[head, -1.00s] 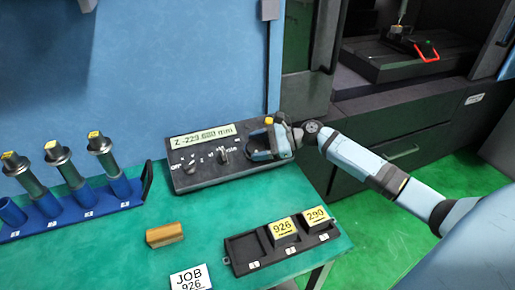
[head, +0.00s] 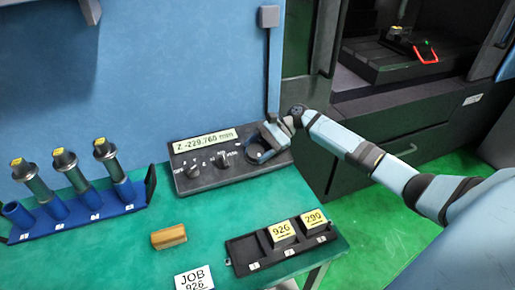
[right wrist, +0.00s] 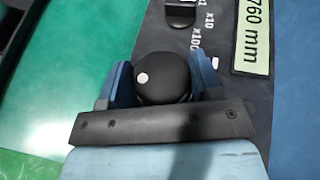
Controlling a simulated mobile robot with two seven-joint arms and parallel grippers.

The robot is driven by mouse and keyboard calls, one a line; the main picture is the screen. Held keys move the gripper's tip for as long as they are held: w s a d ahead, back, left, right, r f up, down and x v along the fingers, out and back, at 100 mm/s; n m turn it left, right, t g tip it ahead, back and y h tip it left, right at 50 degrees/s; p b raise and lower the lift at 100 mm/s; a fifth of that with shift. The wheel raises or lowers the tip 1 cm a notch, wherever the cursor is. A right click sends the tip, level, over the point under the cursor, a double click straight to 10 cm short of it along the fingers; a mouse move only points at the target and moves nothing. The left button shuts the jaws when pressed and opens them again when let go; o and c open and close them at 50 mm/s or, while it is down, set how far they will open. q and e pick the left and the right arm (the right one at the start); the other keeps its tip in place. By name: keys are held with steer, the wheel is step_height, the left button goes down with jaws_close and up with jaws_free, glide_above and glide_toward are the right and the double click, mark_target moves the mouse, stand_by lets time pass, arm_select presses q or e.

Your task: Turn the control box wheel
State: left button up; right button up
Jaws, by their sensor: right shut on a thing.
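The control box (head: 205,182) is a dark panel on the green table against the blue wall. Its display (head: 205,141) reads Z -229.760 mm, the last digits being small. Two knobs sit on its face, left of the wheel. My right gripper (head: 262,152) is over the right end of the box. In the right wrist view its blue fingers (right wrist: 160,82) stand on either side of the round black wheel (right wrist: 162,78), which has a white dot, and are shut on it. In the head view the gripper mostly hides the wheel. My left gripper is not in view.
A blue rack (head: 78,222) with several cylinders stands at left. A wooden block (head: 168,237), a JOB 926 card (head: 194,279) and a black tray (head: 244,255) with blocks 926 (head: 282,231) and 290 (head: 314,219) lie in front. An open machine (head: 395,65) stands at right.

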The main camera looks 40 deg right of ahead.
steer(key=shift+s+f, duration=0.1)
steer(key=shift+f, duration=0.1)
steer(key=o, duration=0.9)
steer(key=shift+r, duration=0.1)
steer(key=v, duration=1.3)
steer(key=shift+d+r+b, duration=0.15)
steer(key=shift+d+b, duration=0.15)
steer(key=shift+b, duration=0.05)
